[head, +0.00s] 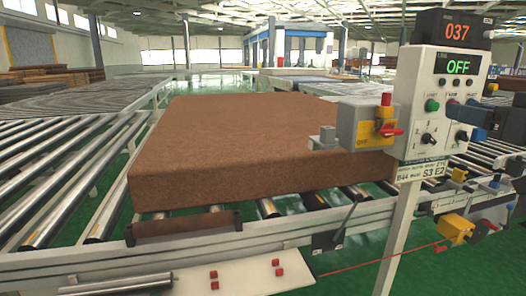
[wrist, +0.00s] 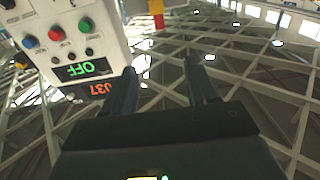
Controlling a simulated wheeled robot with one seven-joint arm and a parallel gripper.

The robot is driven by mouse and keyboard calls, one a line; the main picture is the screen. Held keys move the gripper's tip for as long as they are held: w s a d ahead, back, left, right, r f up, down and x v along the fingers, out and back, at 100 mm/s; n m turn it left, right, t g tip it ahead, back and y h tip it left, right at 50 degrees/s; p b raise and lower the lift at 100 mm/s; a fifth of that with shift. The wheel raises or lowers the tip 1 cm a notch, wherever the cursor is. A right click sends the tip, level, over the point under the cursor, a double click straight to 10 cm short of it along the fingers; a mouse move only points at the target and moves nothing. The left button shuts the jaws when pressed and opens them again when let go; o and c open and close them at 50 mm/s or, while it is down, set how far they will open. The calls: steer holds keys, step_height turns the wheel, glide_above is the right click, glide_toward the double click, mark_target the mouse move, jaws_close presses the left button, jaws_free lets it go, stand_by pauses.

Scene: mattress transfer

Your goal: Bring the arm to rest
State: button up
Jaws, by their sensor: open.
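My gripper (wrist: 160,78) shows in the wrist view with its two dark fingers apart and nothing between them. It points toward the roof trusses, and the view is upside down. The control box (head: 440,105) stands at the right in the head view, with displays reading 037 and OFF. The same control box (wrist: 65,45) shows at the upper left in the wrist view, beside the fingers. I cannot tell how far the fingers are from it.
A large brown mattress block (head: 250,135) lies on the roller conveyor (head: 70,180). A grey and yellow switch box (head: 365,125) with a red handle stands at its right. A white plate (head: 240,278) with red buttons is at the front. A red cord (head: 380,260) runs near the post.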

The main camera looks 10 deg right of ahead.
steer(key=s+a+f+m+h, duration=0.15)
steer(key=a+f, duration=0.25)
steer(key=f, duration=0.4)
steer(key=s+a+f+m, duration=0.1)
steer(key=a+f+m, duration=0.15)
steer(key=f, duration=0.65)
steer(key=s+a+f+g+h, duration=0.1)
steer(key=s+a+f+g, duration=0.1)
steer(key=s+a+f, duration=0.8)
steer(key=s+a+f+n, duration=0.1)
steer(key=s+a, duration=0.2)
steer(key=s, duration=0.5)
steer(key=s+a+f+n+y, duration=0.1)
steer(key=s+a, duration=0.2)
steer(key=s, duration=0.6)
steer(key=s+a+f+n+g+y, duration=0.1)
steer(key=s+a+f, duration=0.1)
steer(key=s, duration=0.7)
steer(key=shift+s+a+n, duration=0.2)
steer(key=shift+a+n, duration=0.1)
steer(key=shift+a, duration=0.3)
steer(key=shift+w+f, duration=0.1)
